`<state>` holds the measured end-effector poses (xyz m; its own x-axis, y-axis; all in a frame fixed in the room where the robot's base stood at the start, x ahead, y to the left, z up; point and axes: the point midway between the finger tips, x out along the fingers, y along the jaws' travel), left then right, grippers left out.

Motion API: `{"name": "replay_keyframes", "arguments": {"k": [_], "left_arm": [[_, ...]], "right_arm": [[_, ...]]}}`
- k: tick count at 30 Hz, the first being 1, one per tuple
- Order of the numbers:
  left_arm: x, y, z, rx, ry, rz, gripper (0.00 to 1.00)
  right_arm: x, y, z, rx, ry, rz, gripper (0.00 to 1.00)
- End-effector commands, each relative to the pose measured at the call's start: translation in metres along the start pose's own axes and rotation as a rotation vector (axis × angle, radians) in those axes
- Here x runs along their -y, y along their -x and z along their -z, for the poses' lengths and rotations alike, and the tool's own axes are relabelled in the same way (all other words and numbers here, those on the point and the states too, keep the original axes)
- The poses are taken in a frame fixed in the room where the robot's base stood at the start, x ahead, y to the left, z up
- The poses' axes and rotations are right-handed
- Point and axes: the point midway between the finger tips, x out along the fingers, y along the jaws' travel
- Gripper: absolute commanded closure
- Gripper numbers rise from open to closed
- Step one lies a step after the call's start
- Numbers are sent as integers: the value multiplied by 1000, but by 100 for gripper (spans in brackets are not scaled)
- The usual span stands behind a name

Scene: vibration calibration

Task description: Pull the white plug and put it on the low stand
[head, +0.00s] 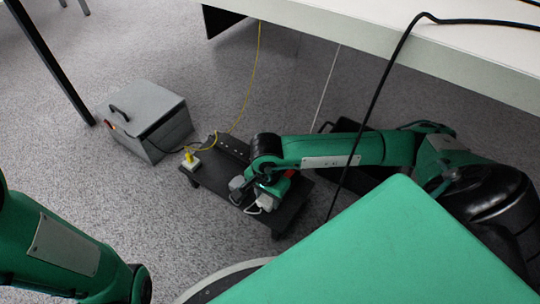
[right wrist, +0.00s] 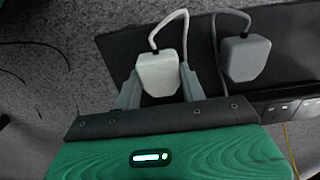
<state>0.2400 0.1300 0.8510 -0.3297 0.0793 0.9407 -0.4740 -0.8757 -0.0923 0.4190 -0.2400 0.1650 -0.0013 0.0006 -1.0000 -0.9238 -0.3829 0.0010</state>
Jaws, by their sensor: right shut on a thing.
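The white plug (right wrist: 158,72) is between the two fingers of my right gripper (right wrist: 160,88), which is shut on it. Its white cord loops up from its far end. In the head view the white plug (head: 267,202) shows beside my right gripper (head: 257,205), at the front part of the low black stand (head: 215,184). The plug is over the stand top; I cannot tell whether it touches it. My left gripper is out of view.
A grey plug (right wrist: 243,58) sits beside the white one on the stand. A yellow plug (head: 188,157) with a yellow cord is at the stand's left end. A grey box (head: 150,115) stands left of it. A white table (head: 400,40) overhangs behind; a black cable hangs down from it.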

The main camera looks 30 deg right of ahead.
Motion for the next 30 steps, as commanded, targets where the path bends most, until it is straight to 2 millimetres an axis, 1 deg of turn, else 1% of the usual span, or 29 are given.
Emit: {"name": "replay_keyframes", "arguments": {"k": [15, 16, 19, 20, 30], "left_arm": [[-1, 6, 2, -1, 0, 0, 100], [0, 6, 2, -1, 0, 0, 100], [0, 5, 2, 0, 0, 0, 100], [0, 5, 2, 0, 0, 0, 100], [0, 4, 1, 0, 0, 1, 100]], "right_arm": [[0, -8, 0, 0, 0, 0, 81], [0, -8, 0, 0, 0, 0, 57], [0, -7, 0, 0, 0, 0, 37], [0, -7, 0, 0, 0, 0, 34], [0, -6, 0, 0, 0, 0, 34]]}}
